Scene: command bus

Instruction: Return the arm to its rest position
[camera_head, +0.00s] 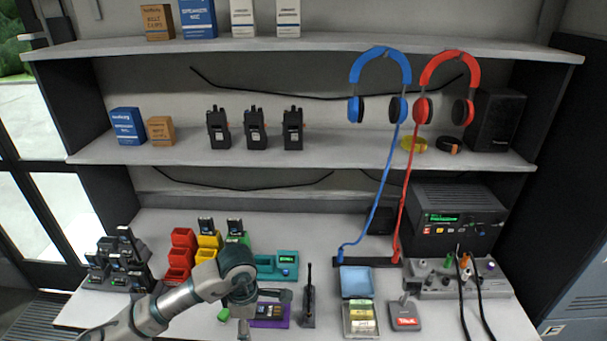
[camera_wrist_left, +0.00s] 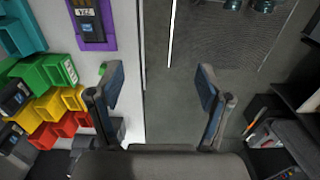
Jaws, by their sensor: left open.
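My left arm (camera_head: 175,305) comes in from the lower left in the head view and reaches over the front of the desk. Its gripper points down near the desk's front edge, and its fingertips are hard to make out there. In the left wrist view my left gripper (camera_wrist_left: 158,88) is open, with its two dark fingers wide apart and nothing between them. The desk edge and floor show below the gap. My right gripper is in neither view.
A purple tray (camera_wrist_left: 107,30) holding a radio lies close by. Coloured bins (camera_head: 182,250) stand left of it. An upright radio (camera_head: 308,305), an open blue case (camera_head: 357,282) and a radio console (camera_head: 455,220) stand to the right. Blue headphones (camera_head: 380,65) and red headphones (camera_head: 448,70) hang above.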

